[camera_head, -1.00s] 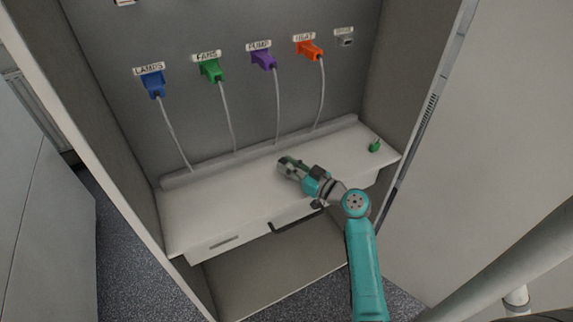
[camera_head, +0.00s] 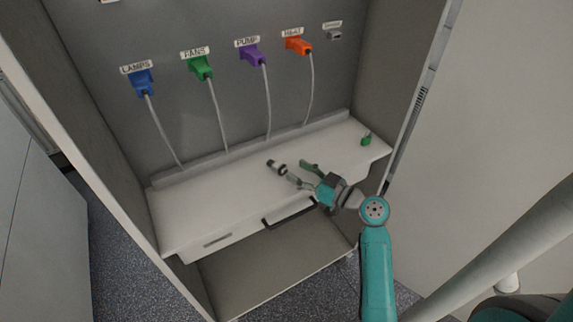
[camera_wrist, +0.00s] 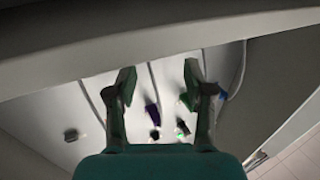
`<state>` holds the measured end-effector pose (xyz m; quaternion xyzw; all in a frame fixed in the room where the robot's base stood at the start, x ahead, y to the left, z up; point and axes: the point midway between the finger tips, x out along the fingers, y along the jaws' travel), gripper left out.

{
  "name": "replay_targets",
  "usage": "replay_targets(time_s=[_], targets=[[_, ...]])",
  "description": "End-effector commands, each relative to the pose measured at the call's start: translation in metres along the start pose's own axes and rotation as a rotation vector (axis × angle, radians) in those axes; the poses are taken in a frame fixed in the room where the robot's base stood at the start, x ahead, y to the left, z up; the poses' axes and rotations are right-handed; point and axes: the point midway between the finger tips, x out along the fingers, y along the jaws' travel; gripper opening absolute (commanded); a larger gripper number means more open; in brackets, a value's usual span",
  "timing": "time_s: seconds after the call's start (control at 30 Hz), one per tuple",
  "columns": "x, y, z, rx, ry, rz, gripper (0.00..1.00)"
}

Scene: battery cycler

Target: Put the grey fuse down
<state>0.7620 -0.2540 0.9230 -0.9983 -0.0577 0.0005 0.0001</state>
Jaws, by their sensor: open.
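The grey fuse (camera_head: 277,166) is a small grey cylinder with dark ends. It lies on its side on the white shelf (camera_head: 215,205), near the middle, in the head view. My gripper (camera_head: 296,171) is just to the right of it, with two fingers spread and nothing between them. The fuse and the fingertips look apart. In the wrist view my gripper (camera_wrist: 160,74) also shows wide open and empty; I cannot make out the fuse there.
Blue (camera_head: 143,84), green (camera_head: 201,68), purple (camera_head: 253,56) and orange (camera_head: 299,46) plugs with hanging cables line the back panel, beside an empty grey socket (camera_head: 334,35). A small green object (camera_head: 366,139) stands at the shelf's right end. A black handle (camera_head: 289,213) is below the shelf edge.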

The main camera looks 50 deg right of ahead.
Motion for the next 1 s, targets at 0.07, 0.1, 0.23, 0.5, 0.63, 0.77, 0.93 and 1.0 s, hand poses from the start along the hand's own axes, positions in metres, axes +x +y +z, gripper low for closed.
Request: replay_targets(time_s=[0.07,0.1,0.23,0.5,0.63,0.77,0.93,1.0], targets=[[-0.016,0.001,0.000,0.002,0.000,0.004,0.52],[-0.022,0.001,0.000,0.002,0.000,0.004,0.52],[-0.037,0.001,0.000,0.001,0.000,0.003,0.52],[-0.049,0.000,0.000,0.000,0.000,0.000,0.52],[-0.049,0.000,0.000,0.000,0.000,0.000,0.52],[-0.049,0.000,0.000,0.000,0.000,0.000,0.52],[-0.049,0.000,0.000,0.000,0.000,0.000,0.52],[-0.049,0.000,0.000,0.000,0.000,0.000,0.52]])
